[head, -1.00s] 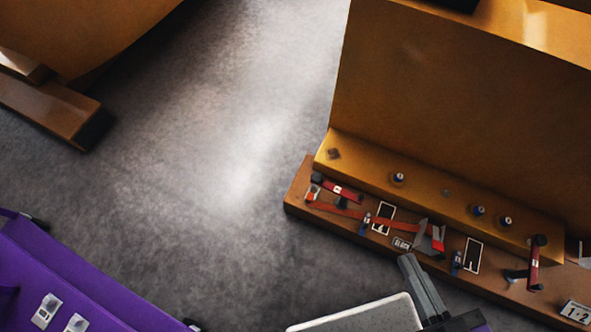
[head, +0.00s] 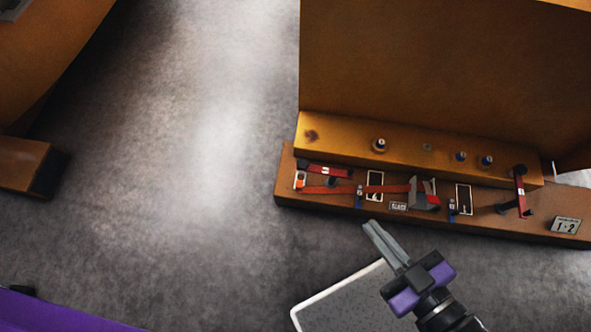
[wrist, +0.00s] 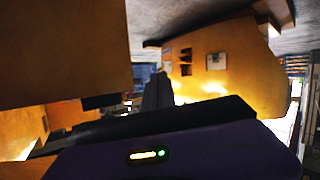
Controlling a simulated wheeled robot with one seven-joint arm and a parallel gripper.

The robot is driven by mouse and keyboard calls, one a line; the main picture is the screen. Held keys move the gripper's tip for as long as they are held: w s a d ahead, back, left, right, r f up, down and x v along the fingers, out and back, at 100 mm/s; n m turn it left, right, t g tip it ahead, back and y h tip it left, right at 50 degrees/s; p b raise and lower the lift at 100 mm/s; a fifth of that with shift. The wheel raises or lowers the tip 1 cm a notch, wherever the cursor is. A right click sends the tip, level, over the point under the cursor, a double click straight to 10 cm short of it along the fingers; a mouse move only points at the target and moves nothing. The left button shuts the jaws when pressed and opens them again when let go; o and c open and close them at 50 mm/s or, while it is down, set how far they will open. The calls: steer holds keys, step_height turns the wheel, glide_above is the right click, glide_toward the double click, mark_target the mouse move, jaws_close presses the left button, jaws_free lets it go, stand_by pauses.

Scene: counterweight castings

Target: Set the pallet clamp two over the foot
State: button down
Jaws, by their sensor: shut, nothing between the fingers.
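A red clamp (head: 323,170) with a pale label lies at the left end of the brown foot ledge (head: 335,200) of the orange casting in the head view. Another red clamp (head: 520,190) with a pale label stands across the ledge's right part. I cannot read either number. My gripper (head: 371,227) is shut and empty, in front of the ledge in the picture and apart from both clamps. In the wrist view its dark fingers (wrist: 157,92) point toward an orange casting, and no clamp shows there.
A long red tool with a grey head (head: 424,194) lies along the ledge between the clamps. Dark framed outlines (head: 464,199) and a "1·2" plate (head: 565,225) are on the ledge. Several round studs (head: 380,145) stand on the step above. The grey floor (head: 190,200) to the left is open.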

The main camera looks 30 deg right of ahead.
steer(key=w+a+f+n+g+b, duration=0.25)
steer(key=f+n+b, duration=0.2)
steer(key=f, duration=0.85)
steer(key=w+a+f+n+g+h+b, duration=0.15)
steer(key=w+f+n+b, duration=0.35)
steer(key=f, duration=0.9)
steer(key=w+a+f+n+g+y+b, duration=0.1)
steer(key=a+f+n+g+b, duration=0.15)
steer(key=f+n, duration=0.7)
steer(key=w+f+n+t+h+b, duration=0.2)
steer(key=w+f+n+h+b, duration=0.5)
steer(key=w, duration=0.9)
step_height(320, 180, down, 4)
steer(key=b, duration=0.3)
steer(key=shift+f, duration=0.2)
steer(key=shift+a, duration=0.1)
steer(key=d+r+b+x, duration=0.1)
steer(key=b+x, duration=0.5)
steer(key=x, duration=0.7)
steer(key=shift+w+r, duration=0.3)
steer(key=shift+w, duration=0.2)
